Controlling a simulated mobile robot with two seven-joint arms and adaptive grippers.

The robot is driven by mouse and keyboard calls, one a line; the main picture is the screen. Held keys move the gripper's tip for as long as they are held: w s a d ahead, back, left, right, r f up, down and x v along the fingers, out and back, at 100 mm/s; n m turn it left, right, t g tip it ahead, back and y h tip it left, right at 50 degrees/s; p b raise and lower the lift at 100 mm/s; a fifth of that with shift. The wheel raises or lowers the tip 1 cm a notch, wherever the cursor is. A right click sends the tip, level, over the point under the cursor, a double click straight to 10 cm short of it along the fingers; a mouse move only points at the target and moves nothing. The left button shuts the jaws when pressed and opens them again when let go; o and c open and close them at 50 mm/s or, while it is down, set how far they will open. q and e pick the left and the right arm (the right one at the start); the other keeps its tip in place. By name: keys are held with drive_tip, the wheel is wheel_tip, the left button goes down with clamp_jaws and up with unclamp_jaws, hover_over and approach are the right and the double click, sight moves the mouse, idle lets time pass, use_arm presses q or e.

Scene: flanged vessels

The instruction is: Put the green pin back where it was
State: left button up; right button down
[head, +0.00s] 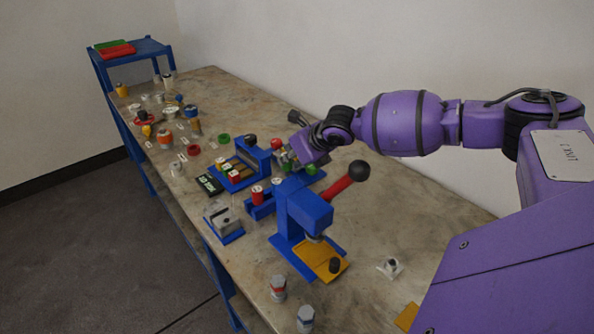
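My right arm reaches in from the right, and its gripper (290,158) is low over the workbench, behind the blue press. The fingers are small and partly hidden, so I cannot tell whether they are open or shut. I cannot make out the green pin for sure. A small green piece (311,169) shows just beside the gripper, partly hidden by it. A blue fixture (252,160) with red and white pieces stands left of the gripper. My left gripper is not in view.
The blue press (304,208) with a red lever stands in front of the gripper. A grey block (222,218) on a blue base, a dark display (209,184) and a green ring (223,139) are to the left. The bench's back right is bare.

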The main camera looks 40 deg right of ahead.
drive_tip(key=shift+s+d+f, duration=0.2)
drive_tip(key=shift+d+f, duration=0.55)
drive_tip(key=shift+f, duration=0.05)
drive_tip(key=shift+s+d+f, duration=0.1)
drive_tip(key=shift+f, duration=1)
drive_tip(key=shift+d+f, duration=0.1)
drive_tip(key=shift+f, duration=1)
drive_tip(key=c, duration=1.5)
unclamp_jaws()
drive_tip(key=shift+c, duration=0.2)
drive_tip(key=shift+r, duration=0.15)
drive_tip(key=shift+r, duration=0.35)
drive_tip(key=p+v, duration=0.1)
drive_tip(key=v, duration=1)
drive_tip(key=shift+s+r, duration=0.25)
drive_tip(key=shift+s, duration=0.05)
